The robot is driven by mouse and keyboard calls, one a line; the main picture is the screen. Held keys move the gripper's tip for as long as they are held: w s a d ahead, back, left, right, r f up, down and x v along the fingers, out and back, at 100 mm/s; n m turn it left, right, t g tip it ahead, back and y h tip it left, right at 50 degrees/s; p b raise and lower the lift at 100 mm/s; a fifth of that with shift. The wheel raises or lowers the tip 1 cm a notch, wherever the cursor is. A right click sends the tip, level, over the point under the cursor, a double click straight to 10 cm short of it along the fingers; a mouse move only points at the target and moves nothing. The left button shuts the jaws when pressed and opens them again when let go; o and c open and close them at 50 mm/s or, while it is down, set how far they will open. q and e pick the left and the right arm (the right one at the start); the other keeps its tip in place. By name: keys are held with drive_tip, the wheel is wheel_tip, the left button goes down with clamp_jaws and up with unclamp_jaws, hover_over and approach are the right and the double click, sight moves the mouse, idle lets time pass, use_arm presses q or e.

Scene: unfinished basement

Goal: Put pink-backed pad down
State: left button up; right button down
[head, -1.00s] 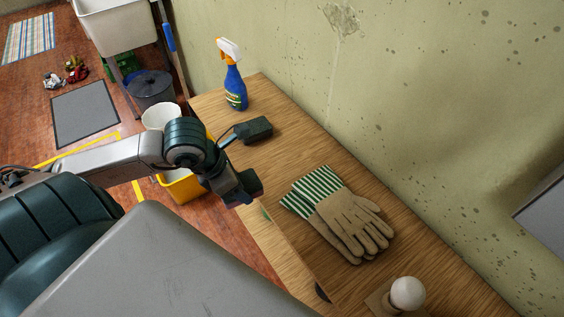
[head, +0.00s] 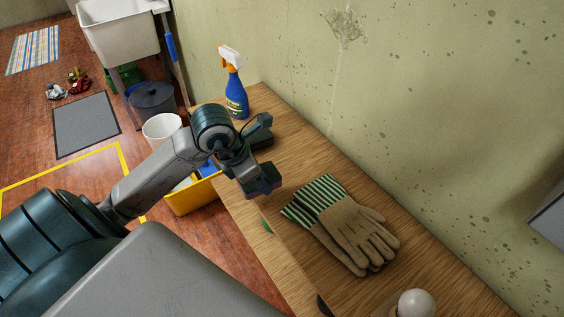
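My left gripper (head: 258,177) hangs above the front edge of the wooden bench (head: 300,160), left of the gloves. It appears shut on a small dark block with a dull pink-purple lower edge, which looks like the pink-backed pad (head: 265,190). The fingers and most of the pad are dark and hard to tell apart. The pad seems apart from the bench top. My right gripper is not in view.
Striped-cuff work gloves (head: 350,225) lie on the bench, with a white round-topped thing (head: 415,303) nearer. A yellow bin (head: 190,198) stands below.

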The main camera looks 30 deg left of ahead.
use_arm(q)
drive_tip(key=p, duration=0.2)
approach(287, 171)
drive_tip(key=shift+s+d+f, duration=0.1)
drive_tip(key=shift+d+f, duration=0.15)
drive_tip(key=shift+f, duration=0.2)
drive_tip(key=shift+s+d+f, duration=0.1)
drive_tip(key=shift+d+f, duration=0.2)
drive_tip(key=shift+f, duration=0.15)
drive_tip(key=shift+w+f, duration=0.1)
drive_tip(key=shift+w, duration=0.55)
drive_tip(key=x, duration=0.1)
drive_tip(key=p, duration=0.1)
drive_tip(key=x, duration=0.1)
drive_tip(key=shift+w+a+f+p, duration=0.15)
drive_tip(key=shift+w+f+p, duration=0.15)
drive_tip(key=shift+f+p, duration=0.05)
drive_tip(key=shift+f, duration=0.4)
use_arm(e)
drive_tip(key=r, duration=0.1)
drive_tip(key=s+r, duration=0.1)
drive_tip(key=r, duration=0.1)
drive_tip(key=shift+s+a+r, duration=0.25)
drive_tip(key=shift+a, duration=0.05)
